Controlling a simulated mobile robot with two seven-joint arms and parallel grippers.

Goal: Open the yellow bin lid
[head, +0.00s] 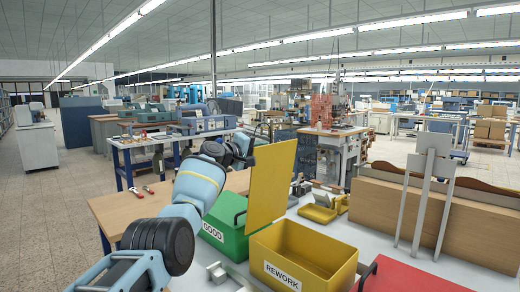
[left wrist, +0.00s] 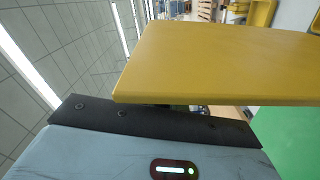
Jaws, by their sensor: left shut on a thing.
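The yellow bin (head: 318,276), labelled REWORK, stands on the table in the head view with its inside showing. Its yellow lid (head: 270,190) stands raised, nearly upright, at the bin's left side. My left gripper (head: 245,152) is at the lid's upper left edge, on the far side from the bin, and is shut on the lid. The lid (left wrist: 220,58) also fills much of the left wrist view, hiding my fingertips there. My right gripper is not in view.
A green bin (head: 232,246) labelled GOOD, with a closed green lid, stands left of the yellow bin. A red lid (head: 415,280) is at the front right. A grey stand (head: 430,190) and wooden panel (head: 480,225) stand on the right.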

